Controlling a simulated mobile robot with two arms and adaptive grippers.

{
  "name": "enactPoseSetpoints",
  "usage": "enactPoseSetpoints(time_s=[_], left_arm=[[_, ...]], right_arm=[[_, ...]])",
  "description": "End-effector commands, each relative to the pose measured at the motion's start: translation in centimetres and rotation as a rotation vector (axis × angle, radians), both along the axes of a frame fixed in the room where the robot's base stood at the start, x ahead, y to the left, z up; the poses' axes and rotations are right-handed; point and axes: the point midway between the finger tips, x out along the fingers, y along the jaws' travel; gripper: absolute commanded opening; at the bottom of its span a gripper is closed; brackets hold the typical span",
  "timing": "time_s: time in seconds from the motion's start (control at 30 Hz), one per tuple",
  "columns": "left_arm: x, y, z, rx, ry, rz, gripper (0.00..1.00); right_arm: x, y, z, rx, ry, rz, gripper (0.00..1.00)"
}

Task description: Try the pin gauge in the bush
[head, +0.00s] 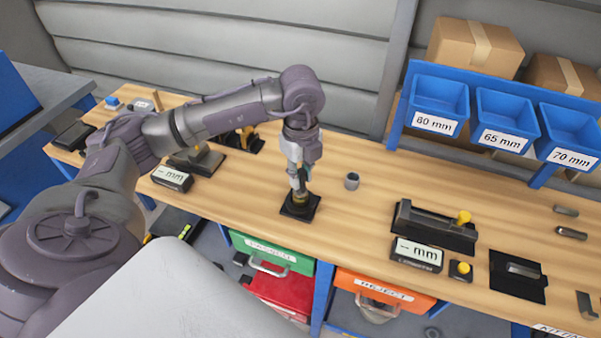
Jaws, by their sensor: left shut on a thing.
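My left gripper (300,188) points down over a small square black base (299,211) at the middle of the bench. It is shut on a small brass-coloured piece (300,197), which looks like the pin gauge. The fingers hide most of it, and I cannot tell whether its lower end touches the base. A short grey cylinder with a dark hollow top (351,182), which looks like the bush, stands upright on the wood to the right of the gripper, apart from it. My right gripper is not in view.
A black fixture with a yellow knob (435,228) and a display (417,254) stand to the right. Another display (171,178) is at left. Blue bins (437,101) hang at the back right. Green (270,252) and orange (385,288) drawers are below. Bare wood surrounds the grey cylinder.

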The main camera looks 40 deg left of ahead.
Motion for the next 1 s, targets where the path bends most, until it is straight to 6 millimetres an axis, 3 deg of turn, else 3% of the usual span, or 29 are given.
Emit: enactPoseSetpoints(time_s=[1.0], left_arm=[[0.0,0.0,-1.2,0.0,-0.001,0.0,0.0]], right_arm=[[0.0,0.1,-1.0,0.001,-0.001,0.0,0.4]])
